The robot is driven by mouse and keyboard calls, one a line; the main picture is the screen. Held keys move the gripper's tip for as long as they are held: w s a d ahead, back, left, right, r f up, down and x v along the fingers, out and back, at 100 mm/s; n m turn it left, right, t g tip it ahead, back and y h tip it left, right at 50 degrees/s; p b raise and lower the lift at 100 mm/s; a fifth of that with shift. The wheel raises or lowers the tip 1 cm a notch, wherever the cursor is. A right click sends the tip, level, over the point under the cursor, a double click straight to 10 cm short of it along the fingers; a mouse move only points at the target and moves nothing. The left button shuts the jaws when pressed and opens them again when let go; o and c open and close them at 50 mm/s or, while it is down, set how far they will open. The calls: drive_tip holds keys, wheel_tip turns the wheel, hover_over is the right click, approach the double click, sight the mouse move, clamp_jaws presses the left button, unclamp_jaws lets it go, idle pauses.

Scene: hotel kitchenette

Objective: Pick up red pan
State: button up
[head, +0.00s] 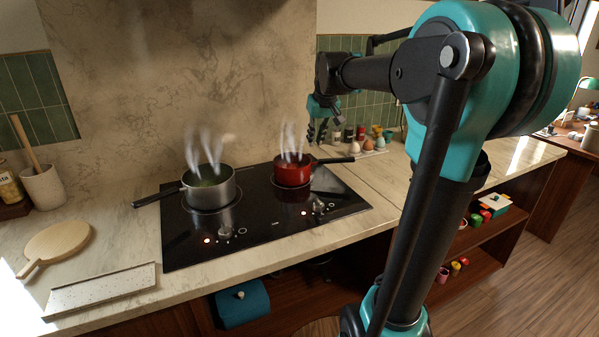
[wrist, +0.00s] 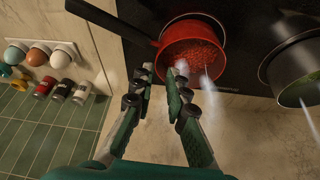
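The red pan (head: 292,171) stands on the back right of the black cooktop in the head view, steaming, with its black handle (head: 336,160) pointing right. In the wrist view the red pan (wrist: 192,50) holds red contents, and its handle (wrist: 112,22) runs to the upper left. My gripper (head: 318,130) is above the counter, behind and to the right of the pan. In the wrist view my gripper (wrist: 160,78) has its two fingers apart, with nothing between them. The fingertips are close to the pan's rim in that picture; I cannot tell whether they touch.
A steel pot (head: 209,187) with green contents steams on the left of the cooktop (head: 255,222). An egg rack (head: 366,152) and several small jars stand behind the handle. A wooden board (head: 58,243) lies at the left. The counter right of the cooktop is fairly clear.

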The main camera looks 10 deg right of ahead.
sight(310, 160)
drive_tip(key=shift+x, duration=5.75)
drive_tip(key=shift+w+a+r, duration=0.1)
drive_tip(key=shift+w, duration=0.05)
clamp_jaws()
drive_tip(key=shift+r, duration=0.1)
